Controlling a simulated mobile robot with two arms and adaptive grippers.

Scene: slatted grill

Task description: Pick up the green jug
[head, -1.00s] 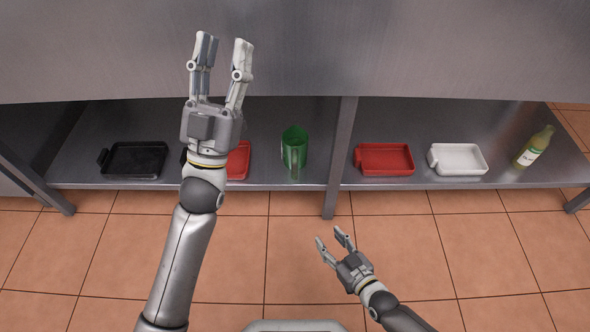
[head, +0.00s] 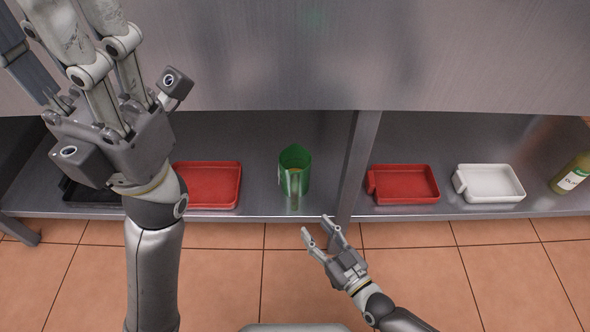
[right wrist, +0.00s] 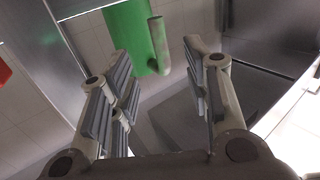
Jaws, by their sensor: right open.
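The green jug (head: 294,160) stands upright on the lower metal shelf, left of the middle post, with its handle toward me. My right gripper (head: 317,225) is open and empty, just in front of the shelf edge, below and slightly right of the jug. In the right wrist view the jug (right wrist: 133,38) shows beyond the open fingers (right wrist: 160,85), with its handle between them and apart from them. My left gripper (head: 75,50) is raised high at the upper left, close to the head camera; its fingertips are cut off by the frame, and its fingers look spread.
A red tray (head: 208,186) lies left of the jug, with a dark tray (head: 82,194) partly hidden behind my left arm. Right of the post (head: 357,170) are another red tray (head: 404,184), a white tray (head: 490,183) and a bottle (head: 572,176). The upper counter overhangs the shelf.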

